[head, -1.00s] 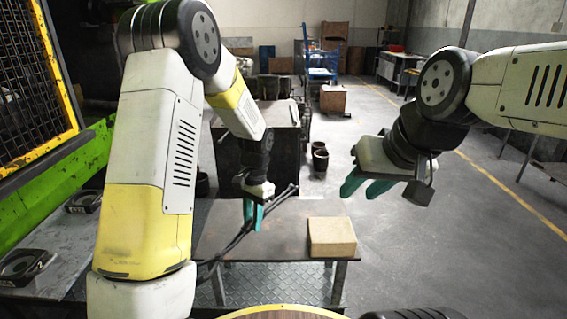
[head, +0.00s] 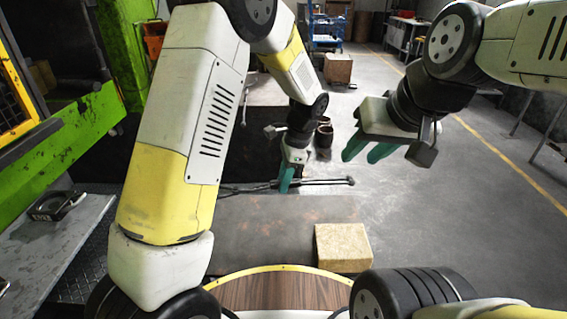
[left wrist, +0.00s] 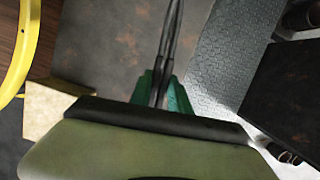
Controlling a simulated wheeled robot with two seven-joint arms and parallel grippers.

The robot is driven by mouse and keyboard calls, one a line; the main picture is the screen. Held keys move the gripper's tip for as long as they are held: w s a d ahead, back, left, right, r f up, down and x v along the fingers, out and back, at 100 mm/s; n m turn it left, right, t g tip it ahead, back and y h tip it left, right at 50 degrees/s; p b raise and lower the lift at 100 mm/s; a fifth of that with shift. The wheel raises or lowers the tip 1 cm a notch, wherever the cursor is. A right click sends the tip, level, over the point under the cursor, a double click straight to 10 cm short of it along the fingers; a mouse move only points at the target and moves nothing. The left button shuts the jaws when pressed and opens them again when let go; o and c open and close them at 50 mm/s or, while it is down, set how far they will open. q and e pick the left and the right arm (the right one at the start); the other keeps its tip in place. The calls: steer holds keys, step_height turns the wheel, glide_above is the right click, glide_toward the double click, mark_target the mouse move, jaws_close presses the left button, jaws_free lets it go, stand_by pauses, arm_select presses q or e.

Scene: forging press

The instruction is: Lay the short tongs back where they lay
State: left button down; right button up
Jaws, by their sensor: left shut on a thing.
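The short tongs (head: 325,182) are dark, long and thin. My left gripper (head: 286,182) is shut on them. In the head view they run nearly level from left to right, along the far edge of the dark metal table (head: 250,225). My right gripper (head: 370,148) is open and empty, to the right of the tongs.
A tan block (head: 343,246) sits on the table's right side; the rest of the visible top is bare. Dark pots (head: 323,138) stand on the floor beyond. A green and yellow machine (head: 60,130) is at the left. The floor at right is clear.

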arm_select(q)
steer(key=shift+f, duration=3.45)
steer(key=c, duration=1.6)
jaws_free()
steer(key=shift+o, duration=0.5)
steer(key=shift+o, duration=0.8)
steer(key=shift+o, duration=0.4)
